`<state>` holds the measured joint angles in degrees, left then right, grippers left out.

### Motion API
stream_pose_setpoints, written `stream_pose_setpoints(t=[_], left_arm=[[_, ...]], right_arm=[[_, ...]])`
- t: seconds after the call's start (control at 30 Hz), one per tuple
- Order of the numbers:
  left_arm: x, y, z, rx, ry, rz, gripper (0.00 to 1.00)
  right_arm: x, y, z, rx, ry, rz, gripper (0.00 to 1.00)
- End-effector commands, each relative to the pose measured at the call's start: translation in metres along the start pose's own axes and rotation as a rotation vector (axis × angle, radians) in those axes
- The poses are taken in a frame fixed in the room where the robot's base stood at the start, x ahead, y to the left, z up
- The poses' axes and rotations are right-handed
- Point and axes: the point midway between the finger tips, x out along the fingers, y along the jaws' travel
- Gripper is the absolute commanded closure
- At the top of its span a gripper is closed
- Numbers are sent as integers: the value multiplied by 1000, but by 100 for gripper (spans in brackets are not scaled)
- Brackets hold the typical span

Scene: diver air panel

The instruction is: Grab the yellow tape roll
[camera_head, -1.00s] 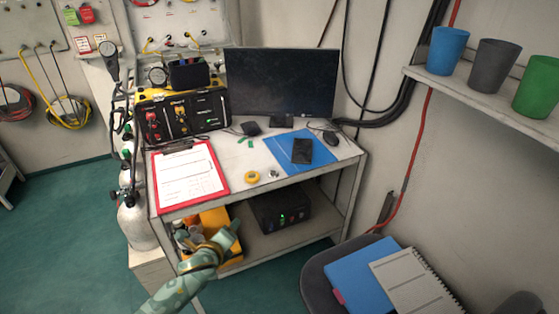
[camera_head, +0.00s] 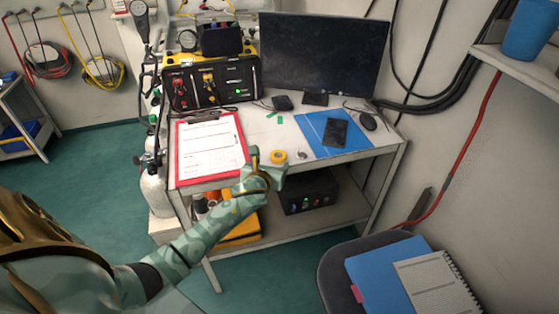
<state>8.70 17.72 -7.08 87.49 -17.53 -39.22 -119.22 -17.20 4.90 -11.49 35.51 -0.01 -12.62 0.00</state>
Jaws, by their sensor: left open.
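The yellow tape roll (camera_head: 278,156) lies on the white desk top near its front edge, right of the red clipboard. My left gripper (camera_head: 268,165) is open at the desk's front edge, just in front of and left of the roll. One finger stands up beside the clipboard's corner and the other is close to the roll. I cannot tell whether that finger touches it. Nothing shows between the fingers. My right gripper is not in view.
The red clipboard (camera_head: 210,147) lies left of the roll. A small round metal item (camera_head: 303,155) and a blue folder (camera_head: 322,137) with a dark phone lie to the right. A monitor (camera_head: 323,55) stands behind. A chair (camera_head: 335,270) is at front right.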

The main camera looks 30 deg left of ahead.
Motion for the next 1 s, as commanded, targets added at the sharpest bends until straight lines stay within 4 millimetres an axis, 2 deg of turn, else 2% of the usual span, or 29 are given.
stream_pose_setpoints(t=[0.03,0.1,0.33,0.5,0.6,0.87,0.97,1.0], left_arm=[[13,-1,-4,-3,1,0,29],[24,-1,-4,-2,2,0,29],[43,-1,-2,-3,0,0,29],[73,-2,-4,-4,2,-1,29],[84,-2,-2,-3,2,-1,29],[86,-2,1,-3,1,-2,29],[86,-2,1,-3,1,-2,54],[86,-2,1,-3,1,-2,65]], right_arm=[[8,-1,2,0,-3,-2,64],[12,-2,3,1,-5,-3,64],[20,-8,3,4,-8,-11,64],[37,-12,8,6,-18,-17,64],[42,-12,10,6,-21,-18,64],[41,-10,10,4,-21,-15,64],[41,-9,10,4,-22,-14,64],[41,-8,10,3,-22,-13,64]])
